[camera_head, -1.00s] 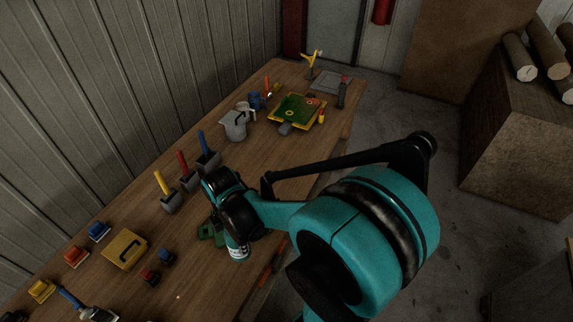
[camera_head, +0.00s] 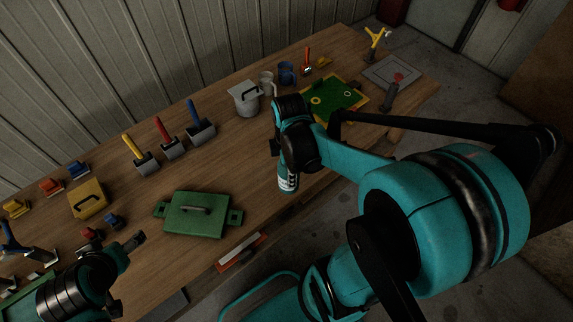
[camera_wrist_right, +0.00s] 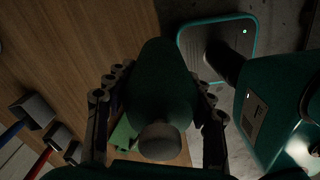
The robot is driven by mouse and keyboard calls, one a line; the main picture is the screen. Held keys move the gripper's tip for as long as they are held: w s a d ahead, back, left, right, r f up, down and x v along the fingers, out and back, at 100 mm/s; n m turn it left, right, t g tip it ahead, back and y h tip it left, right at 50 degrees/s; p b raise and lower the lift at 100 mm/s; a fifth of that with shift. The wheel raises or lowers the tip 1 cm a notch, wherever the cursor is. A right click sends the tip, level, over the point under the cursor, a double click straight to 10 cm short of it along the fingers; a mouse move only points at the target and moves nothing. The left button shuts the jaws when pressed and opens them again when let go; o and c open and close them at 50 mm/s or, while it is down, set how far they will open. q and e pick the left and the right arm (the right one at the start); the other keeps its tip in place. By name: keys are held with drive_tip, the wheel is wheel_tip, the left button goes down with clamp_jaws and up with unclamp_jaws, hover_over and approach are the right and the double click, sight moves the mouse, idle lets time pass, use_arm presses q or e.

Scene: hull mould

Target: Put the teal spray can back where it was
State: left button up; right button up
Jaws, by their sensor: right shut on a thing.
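The teal spray can (camera_head: 287,181), with a white label band low on its side, hangs roughly upright from my right gripper (camera_head: 288,150) in the head view. It shows near the table's front edge; I cannot tell its height above the wood. In the right wrist view the can (camera_wrist_right: 160,95) fills the space between the two fingers of the right gripper (camera_wrist_right: 158,112), which is shut on it. My left gripper (camera_head: 133,241) is at the lower left, near the green lidded box; its finger opening is too dark and small to judge.
The green box (camera_head: 198,215) with a handle sits on the wooden table (camera_head: 230,150). A red-and-white tool (camera_head: 241,251) lies at the front edge. Trowels with yellow, red and blue handles, a grey pot (camera_head: 245,98) and a green-and-yellow tray (camera_head: 338,100) stand farther back.

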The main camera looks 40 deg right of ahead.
drive_tip(key=w+f+b, duration=0.1)
drive_tip(key=w+f, duration=0.2)
drive_tip(key=w+d+f+b, duration=0.1)
drive_tip(key=w+f+b, duration=0.1)
drive_tip(key=w+f, duration=0.2)
drive_tip(key=w+f+b, duration=0.2)
drive_tip(key=w+f, duration=0.1)
drive_tip(key=w, duration=0.1)
drive_tip(key=shift+w+d+f, duration=0.25)
drive_tip(key=shift+d+f, duration=0.05)
drive_tip(key=shift+f, duration=0.2)
drive_tip(key=shift+f+b, duration=0.15)
drive_tip(key=shift+b, duration=0.25)
drive_tip(key=o, duration=1.4)
drive_tip(key=shift+o, duration=0.2)
